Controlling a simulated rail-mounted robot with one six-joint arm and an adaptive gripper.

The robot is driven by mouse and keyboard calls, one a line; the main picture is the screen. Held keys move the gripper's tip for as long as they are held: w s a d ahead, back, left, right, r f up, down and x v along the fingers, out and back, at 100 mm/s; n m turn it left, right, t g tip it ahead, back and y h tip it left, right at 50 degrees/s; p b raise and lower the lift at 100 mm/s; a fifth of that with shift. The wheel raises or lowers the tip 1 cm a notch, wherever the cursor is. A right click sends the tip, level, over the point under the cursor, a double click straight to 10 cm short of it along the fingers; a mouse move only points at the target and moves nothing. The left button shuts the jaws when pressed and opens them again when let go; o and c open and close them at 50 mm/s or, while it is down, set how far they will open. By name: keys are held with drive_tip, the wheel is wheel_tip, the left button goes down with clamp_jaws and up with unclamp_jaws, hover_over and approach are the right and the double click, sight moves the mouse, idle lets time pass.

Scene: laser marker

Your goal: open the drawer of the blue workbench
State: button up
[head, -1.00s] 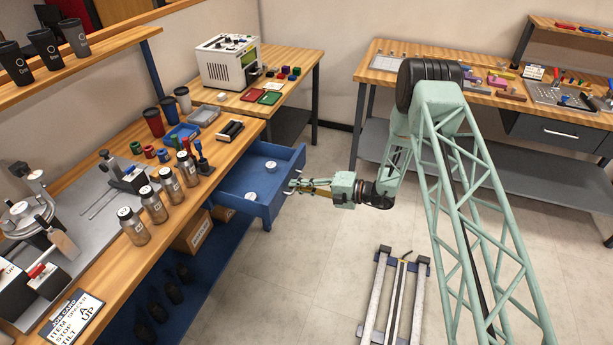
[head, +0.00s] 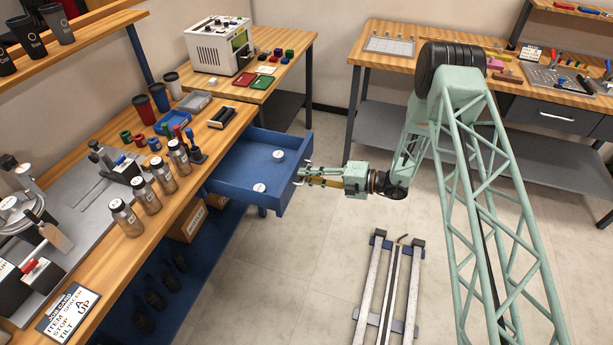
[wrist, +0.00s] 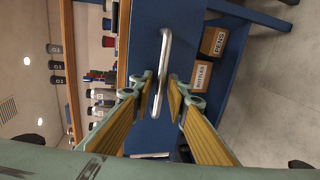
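The blue workbench (head: 212,148) stands at the left with a wooden top. Its blue drawer (head: 240,181) is pulled well out to the right, with two small white-topped round items (head: 259,187) inside. In the wrist view the blue drawer front (wrist: 185,35) carries a silver bar handle (wrist: 166,50). My gripper (head: 301,174) is at the drawer front. In the wrist view my gripper (wrist: 160,88) has its fingertips apart, one on each side of the handle, with small gaps showing; I cannot tell whether either finger touches it.
Several bottles (head: 143,193) and cups stand on the workbench top. Boxes (head: 189,222) sit on the shelf below. A white machine (head: 212,48) stands on the back table. A rail-like frame (head: 390,290) lies on the floor. Open floor lies right of the drawer.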

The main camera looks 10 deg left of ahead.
drive_tip(key=shift+o, duration=0.3)
drive_tip(key=v, duration=1.2)
idle(0.3)
drive_tip(key=shift+r, duration=0.15)
idle(0.5)
drive_tip(key=s+d+r+n+g+h, duration=0.2)
drive_tip(key=s+r+n, duration=0.45)
drive_tip(key=r, duration=0.55)
drive_tip(key=s+d+r+n+g+h, duration=0.1)
drive_tip(key=s+d+r+n+h, duration=0.1)
drive_tip(key=s+r+n, duration=0.75)
drive_tip(key=s+d+r+n+g+h, duration=0.2)
drive_tip(key=s+r, duration=0.2)
drive_tip(key=r, duration=1)
drive_tip(key=s+d+r+n+t+h, duration=0.2)
drive_tip(key=s+d+r+n, duration=0.3)
drive_tip(key=s, duration=0.5)
drive_tip(key=s+d+r+n+t+h, duration=0.3)
drive_tip(key=s+d+r+n+h, duration=0.1)
drive_tip(key=s+d+n, duration=0.3)
drive_tip(key=s+d+r+n+t+h, duration=0.2)
drive_tip(key=s+d+r+n, duration=0.4)
drive_tip(key=s+d, duration=0.4)
drive_tip(key=s+n+h, duration=0.1)
drive_tip(key=s, duration=0.3)
drive_tip(key=shift+s+r+h, duration=0.3)
drive_tip(key=shift+s+r, duration=0.1)
